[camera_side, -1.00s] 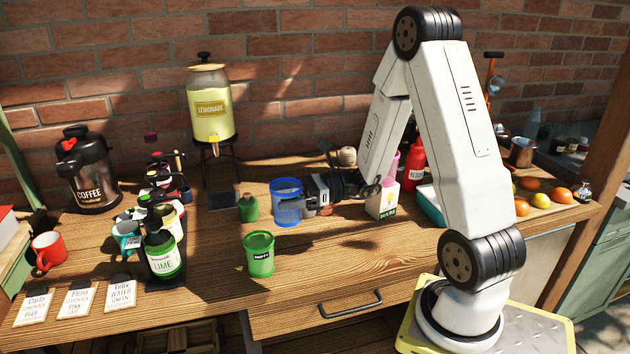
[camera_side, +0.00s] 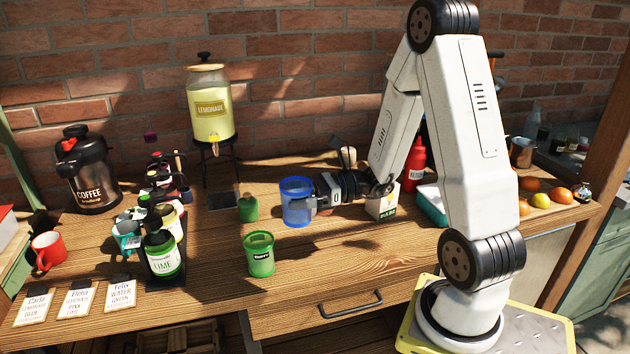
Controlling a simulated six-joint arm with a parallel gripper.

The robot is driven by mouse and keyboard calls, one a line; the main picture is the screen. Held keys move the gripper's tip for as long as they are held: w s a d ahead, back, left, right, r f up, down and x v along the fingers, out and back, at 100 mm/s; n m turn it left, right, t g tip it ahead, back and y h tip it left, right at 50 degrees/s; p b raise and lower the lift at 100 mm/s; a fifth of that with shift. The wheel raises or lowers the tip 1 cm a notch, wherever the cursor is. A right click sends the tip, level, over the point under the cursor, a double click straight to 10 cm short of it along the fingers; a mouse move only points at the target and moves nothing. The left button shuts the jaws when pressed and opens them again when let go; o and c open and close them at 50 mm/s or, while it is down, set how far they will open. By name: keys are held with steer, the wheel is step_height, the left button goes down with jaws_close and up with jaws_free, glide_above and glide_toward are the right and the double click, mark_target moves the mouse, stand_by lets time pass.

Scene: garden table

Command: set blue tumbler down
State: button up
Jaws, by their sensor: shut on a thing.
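The blue tumbler (camera_side: 296,189) is see-through and upright near the middle of the table. My gripper (camera_side: 300,204) reaches it from the right and is shut on it, with its fingers around the tumbler's side. The tumbler's base looks at or very close to the wooden table (camera_side: 215,290); I cannot tell whether it touches.
The lemonade dispenser (camera_side: 210,108) is behind. Name cards (camera_side: 77,299), a lime bottle (camera_side: 162,253) and a red mug (camera_side: 47,250) are at left. The front middle is clear.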

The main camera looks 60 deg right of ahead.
steer(key=shift+w+a+r+h, duration=0.1)
steer(key=shift+w+a+h, duration=0.2)
steer(key=shift+w, duration=0.45)
steer(key=w+a+r+m+t+h, duration=0.2)
steer(key=w+a+m+t+h, duration=0.2)
steer(key=w, duration=0.6)
steer(key=shift+a+r+m+h, duration=0.2)
steer(key=shift+a+m+h, duration=0.6)
steer(key=shift+a+h, duration=0.55)
steer(key=shift+d, duration=0.15)
steer(key=shift+r, duration=0.1)
